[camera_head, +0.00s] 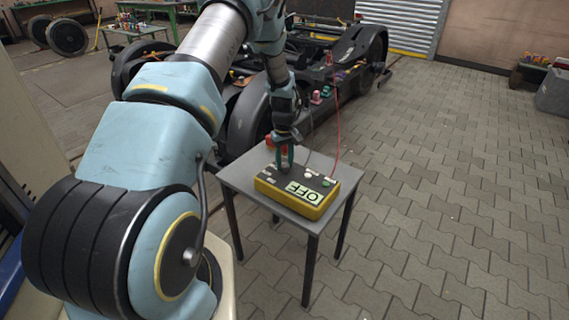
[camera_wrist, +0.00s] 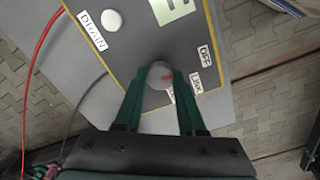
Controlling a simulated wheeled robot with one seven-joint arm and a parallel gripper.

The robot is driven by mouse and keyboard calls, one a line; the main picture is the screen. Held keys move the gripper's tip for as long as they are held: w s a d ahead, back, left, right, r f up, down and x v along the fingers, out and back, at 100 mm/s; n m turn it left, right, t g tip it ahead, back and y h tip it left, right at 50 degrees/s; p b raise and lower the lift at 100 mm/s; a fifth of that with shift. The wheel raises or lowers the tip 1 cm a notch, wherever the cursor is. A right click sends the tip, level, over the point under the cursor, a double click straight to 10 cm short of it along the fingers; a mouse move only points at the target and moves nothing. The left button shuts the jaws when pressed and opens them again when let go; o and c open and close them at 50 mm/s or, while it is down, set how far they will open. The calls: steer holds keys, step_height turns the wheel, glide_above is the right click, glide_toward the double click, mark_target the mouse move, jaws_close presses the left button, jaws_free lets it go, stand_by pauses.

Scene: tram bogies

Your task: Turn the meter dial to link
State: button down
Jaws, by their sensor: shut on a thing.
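The yellow meter (camera_head: 312,209) with a grey face lies on a small grey table (camera_head: 240,178); its display (camera_head: 305,192) reads OFF. The OFF label (camera_wrist: 205,53) and a label that seems to read LINK (camera_wrist: 196,82) sit right of the dial. Another label is mostly hidden by a finger. My gripper (camera_wrist: 160,77) is shut on the dial, one green finger on each side. My gripper (camera_head: 285,163) also shows in the head view.
A white button (camera_wrist: 112,20) sits beside the DRAIN label (camera_wrist: 92,30). A red cable (camera_head: 337,120) and a dark cable run from the meter toward the bogie (camera_head: 340,60) behind. Paved floor (camera_head: 440,190) is clear to the right of the table.

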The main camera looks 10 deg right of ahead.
mark_target(284, 165)
steer(key=m+b, duration=0.1)
steer(key=m, duration=0.2)
steer(key=shift+f, duration=0.1)
steer(key=shift+m+b, duration=0.7)
steer(key=shift+m, duration=1.4)
steer(key=c, duration=0.5)
jaws_free()
step_height(284, 165, up, 11)
steer(key=b, duration=0.2)
